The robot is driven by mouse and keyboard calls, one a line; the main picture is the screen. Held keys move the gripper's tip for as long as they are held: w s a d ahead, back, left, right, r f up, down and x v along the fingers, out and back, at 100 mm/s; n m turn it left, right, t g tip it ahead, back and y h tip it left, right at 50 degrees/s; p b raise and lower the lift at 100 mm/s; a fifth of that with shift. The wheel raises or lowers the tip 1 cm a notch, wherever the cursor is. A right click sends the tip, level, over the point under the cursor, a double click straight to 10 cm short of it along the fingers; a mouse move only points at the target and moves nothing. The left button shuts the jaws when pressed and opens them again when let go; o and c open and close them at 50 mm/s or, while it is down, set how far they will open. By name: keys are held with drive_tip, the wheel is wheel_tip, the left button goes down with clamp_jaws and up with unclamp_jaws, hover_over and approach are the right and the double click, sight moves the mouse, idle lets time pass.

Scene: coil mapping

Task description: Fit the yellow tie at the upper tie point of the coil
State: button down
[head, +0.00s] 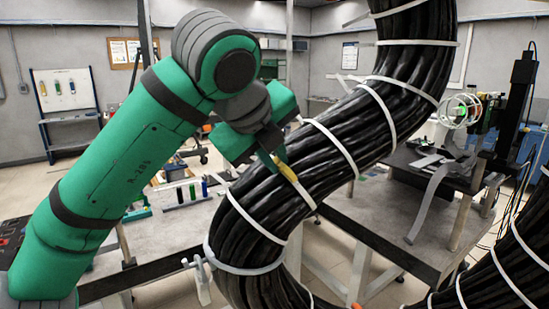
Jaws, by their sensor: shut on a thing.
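My gripper (275,156) is at the centre of the head view, at the end of my green arm. It is shut on the yellow tie (290,176), a short strip slanting down to the right. The tie lies against, or just in front of, the upper face of the black coil (345,130). I cannot tell whether it touches the coil or goes around it. The coil is a thick bundle of black cables that curves from the top of the view down to the bottom. White bands (375,100) circle it on both sides of the gripper. The gripper hides part of the coil's left edge.
A grey workbench (160,235) stands behind the coil, with small coloured items (185,192) on it. A dark bench (430,165) with a black stand (518,90) is at the right. More cable coil crosses the lower right.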

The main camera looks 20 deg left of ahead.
drive_tip(key=c, duration=1.7)
unclamp_jaws()
drive_tip(key=v, duration=1)
drive_tip(key=shift+s+r, duration=0.15)
drive_tip(key=shift+r, duration=0.1)
